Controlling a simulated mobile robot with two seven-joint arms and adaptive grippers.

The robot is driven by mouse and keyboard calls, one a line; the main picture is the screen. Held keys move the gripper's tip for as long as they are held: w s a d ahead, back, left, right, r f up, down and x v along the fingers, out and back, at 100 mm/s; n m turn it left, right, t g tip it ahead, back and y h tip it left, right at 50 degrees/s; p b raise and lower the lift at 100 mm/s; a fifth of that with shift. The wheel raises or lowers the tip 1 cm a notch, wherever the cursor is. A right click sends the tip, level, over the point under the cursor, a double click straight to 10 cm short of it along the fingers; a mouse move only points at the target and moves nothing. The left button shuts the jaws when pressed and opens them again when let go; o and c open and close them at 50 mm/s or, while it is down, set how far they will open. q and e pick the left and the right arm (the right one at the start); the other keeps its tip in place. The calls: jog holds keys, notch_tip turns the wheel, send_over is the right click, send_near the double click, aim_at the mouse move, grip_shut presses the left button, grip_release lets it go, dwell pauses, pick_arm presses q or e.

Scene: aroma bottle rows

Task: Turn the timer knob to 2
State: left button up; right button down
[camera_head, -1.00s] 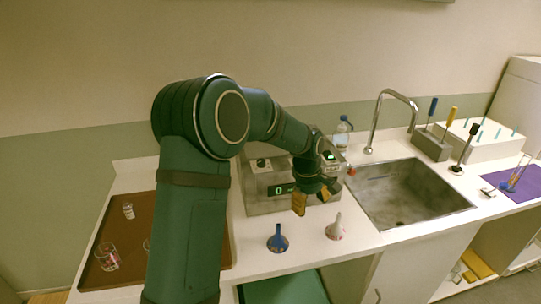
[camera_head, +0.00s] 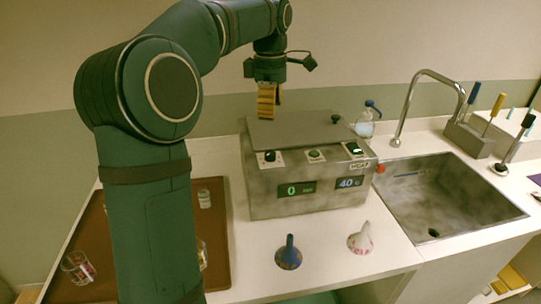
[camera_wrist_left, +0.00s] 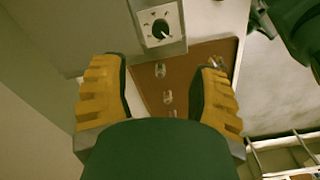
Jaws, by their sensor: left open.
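The timer knob (camera_head: 270,156) is a small black dial on a white plate at the left of the grey metal box's (camera_head: 262,203) top front panel. The green display (camera_head: 296,189) below it reads 0. My left gripper (camera_head: 268,101) has yellow fingers pointing down and hangs above the lid's left part, behind and above the knob, touching nothing. In the left wrist view, the knob (camera_wrist_left: 160,28) shows beyond the spread, empty fingertips (camera_wrist_left: 160,75), with its marker toward the lower right. My right gripper is not in view.
A brown tray (camera_head: 218,262) with glasses lies left, the sink (camera_head: 440,200) right.

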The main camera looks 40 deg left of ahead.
aim_at(270, 153)
pick_arm(q)
notch_tip(270, 153, down, 13)
jog(key=b, duration=0.4)
jog(key=shift+f, duration=0.1)
grip_shut()
